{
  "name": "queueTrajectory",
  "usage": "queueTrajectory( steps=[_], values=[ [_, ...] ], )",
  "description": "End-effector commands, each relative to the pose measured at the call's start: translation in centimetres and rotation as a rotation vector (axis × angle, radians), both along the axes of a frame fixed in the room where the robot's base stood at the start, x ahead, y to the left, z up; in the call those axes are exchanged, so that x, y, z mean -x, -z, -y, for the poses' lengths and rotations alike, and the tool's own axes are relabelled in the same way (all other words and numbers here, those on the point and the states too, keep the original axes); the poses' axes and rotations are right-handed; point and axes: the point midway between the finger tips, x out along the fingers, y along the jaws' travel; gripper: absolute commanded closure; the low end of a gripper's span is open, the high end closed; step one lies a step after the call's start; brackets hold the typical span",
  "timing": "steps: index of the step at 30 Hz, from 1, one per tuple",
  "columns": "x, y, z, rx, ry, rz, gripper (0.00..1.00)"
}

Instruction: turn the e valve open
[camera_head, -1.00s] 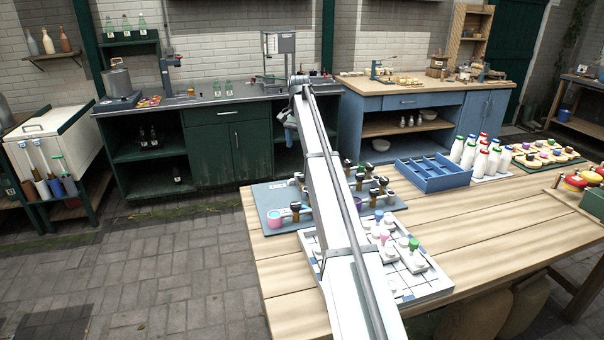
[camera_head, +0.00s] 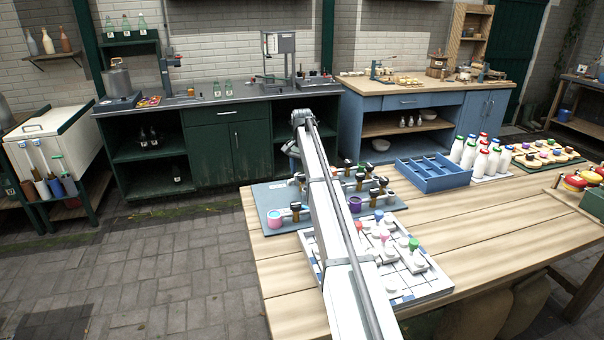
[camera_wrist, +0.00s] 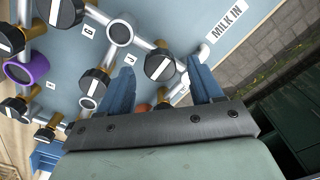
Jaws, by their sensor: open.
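The blue valve board (camera_head: 272,222) lies on the wooden table, carrying grey pipes and several black-knobbed valves with white stripes and brass stems. In the wrist view the board (camera_wrist: 175,17) fills the upper left, with "MILK IN" printed near a pipe end. My gripper (camera_wrist: 160,64) is open, its two blue fingers pointing at the board. One black valve knob (camera_wrist: 158,68) shows between the fingertips; I cannot tell whether they touch it. In the head view my gripper (camera_head: 292,150) is partly hidden behind my arm.
Other valve knobs (camera_wrist: 96,80), a purple ring (camera_wrist: 25,68) and a grey ring (camera_wrist: 119,33) stand close left of the fingers. A white tray (camera_head: 432,280) of pegs and a blue crate (camera_head: 432,172) share the table. Its right front is clear.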

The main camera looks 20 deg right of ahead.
Motion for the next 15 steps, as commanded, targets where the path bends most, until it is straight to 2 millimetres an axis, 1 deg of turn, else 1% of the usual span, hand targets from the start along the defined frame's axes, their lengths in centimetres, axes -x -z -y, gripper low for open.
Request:
queueTrajectory(
  steps=[3, 6, 15],
  values=[
    [0.03, 0.85, 0.00, 0.000, 0.000, 0.000, 0.35],
    [0.00, 1.20, 0.00, 0.000, 0.000, 0.001, 0.35],
    [-0.01, 1.32, -0.01, 0.000, 0.000, 0.001, 0.35]
  ],
)
